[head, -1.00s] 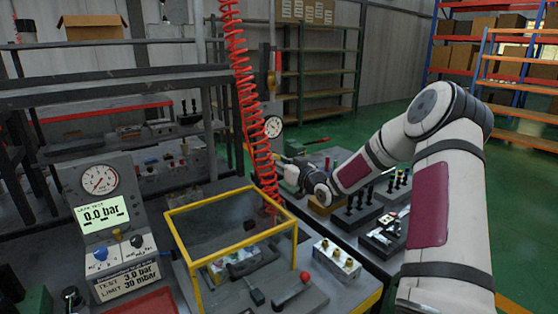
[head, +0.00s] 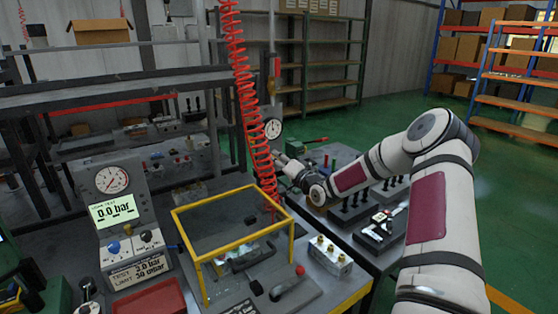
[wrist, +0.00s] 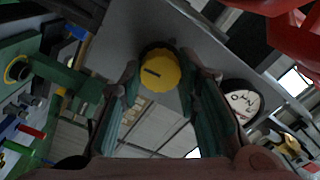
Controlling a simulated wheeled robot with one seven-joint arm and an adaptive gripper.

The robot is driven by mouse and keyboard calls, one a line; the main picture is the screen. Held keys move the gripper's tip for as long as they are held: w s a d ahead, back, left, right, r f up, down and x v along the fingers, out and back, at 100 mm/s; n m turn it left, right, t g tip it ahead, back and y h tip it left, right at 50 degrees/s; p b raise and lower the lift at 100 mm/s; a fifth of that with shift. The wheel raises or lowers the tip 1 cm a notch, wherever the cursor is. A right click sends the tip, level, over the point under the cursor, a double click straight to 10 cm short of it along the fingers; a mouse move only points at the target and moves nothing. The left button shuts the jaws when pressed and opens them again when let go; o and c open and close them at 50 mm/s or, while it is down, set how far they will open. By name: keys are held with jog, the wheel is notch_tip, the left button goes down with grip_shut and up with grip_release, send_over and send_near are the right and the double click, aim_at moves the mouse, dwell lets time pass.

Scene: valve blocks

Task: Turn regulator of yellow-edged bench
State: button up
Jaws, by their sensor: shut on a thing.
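The regulator knob (wrist: 160,70) is round and yellow with a dark slot on its face. In the wrist view it sits between my gripper's (wrist: 163,80) two green-padded fingers, which are shut on it. A round white gauge (wrist: 242,100) is just right of the fingers; a gauge (head: 273,128) also shows on the upright post in the head view. There my gripper (head: 278,160) is below that gauge, beside the red coiled hose (head: 255,120). The knob cannot be made out in the head view. The yellow-edged bench (head: 352,298) is in front.
A yellow open frame (head: 230,198) stands on the bench, with a test console (head: 120,215) reading 0.0 bar to its left. A fitting block (head: 330,257) and a red-knobbed lever (head: 298,275) are at right. A second bench with valve blocks lies under my arm.

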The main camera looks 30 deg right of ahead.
jog(key=shift+d+m+p, duration=0.1)
jog(key=shift+m+p, duration=0.25)
jog(key=shift+m, duration=4.65)
jog(key=o, duration=1.2)
jog(key=shift+c, duration=0.2)
jog(key=shift+s, duration=0.15)
jog(key=s, duration=1.1)
jog(key=shift+s+f, duration=0.15)
jog(key=shift+s, duration=0.2)
